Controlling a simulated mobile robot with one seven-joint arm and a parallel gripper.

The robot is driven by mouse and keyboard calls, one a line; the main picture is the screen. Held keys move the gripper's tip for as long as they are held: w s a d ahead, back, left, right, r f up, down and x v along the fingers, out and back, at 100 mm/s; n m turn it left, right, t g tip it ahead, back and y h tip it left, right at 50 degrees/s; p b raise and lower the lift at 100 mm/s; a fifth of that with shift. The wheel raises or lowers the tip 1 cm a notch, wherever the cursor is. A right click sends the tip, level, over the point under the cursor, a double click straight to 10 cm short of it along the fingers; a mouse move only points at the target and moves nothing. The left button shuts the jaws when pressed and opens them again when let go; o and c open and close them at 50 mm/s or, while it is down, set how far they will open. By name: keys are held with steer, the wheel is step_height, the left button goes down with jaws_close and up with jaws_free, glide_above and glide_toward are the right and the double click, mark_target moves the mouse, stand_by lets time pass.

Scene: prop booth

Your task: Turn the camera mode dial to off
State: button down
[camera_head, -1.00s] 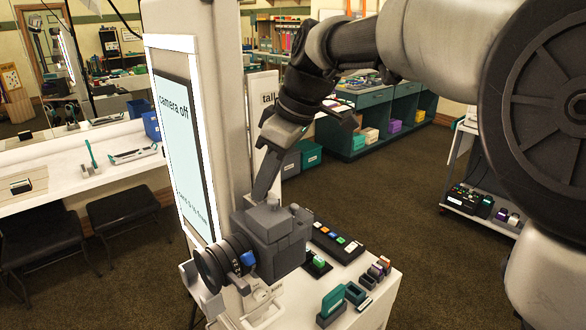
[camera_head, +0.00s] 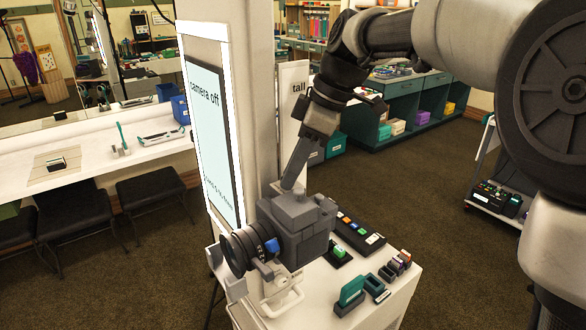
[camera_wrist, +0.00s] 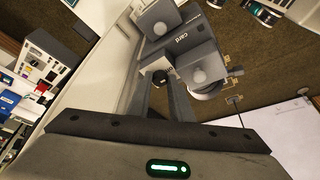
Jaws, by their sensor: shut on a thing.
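The grey camera (camera_head: 300,228) stands at the front of a white stand, its black lens (camera_head: 240,250) facing left. It also shows in the wrist view (camera_wrist: 188,45). My gripper (camera_head: 289,188) reaches down to the camera's top from above. The lit screen (camera_head: 218,140) behind the camera reads "camera off".
A "tall" sign (camera_head: 296,90) stands behind. A white counter (camera_head: 90,160) with stools is at left. Brown floor is open at right.

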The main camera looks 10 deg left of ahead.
steer(key=c, duration=1.6)
jaws_free()
steer(key=shift+c, duration=0.2)
steer(key=shift+o, duration=0.3)
steer(key=shift+f, duration=0.15)
steer(key=shift+s, duration=0.1)
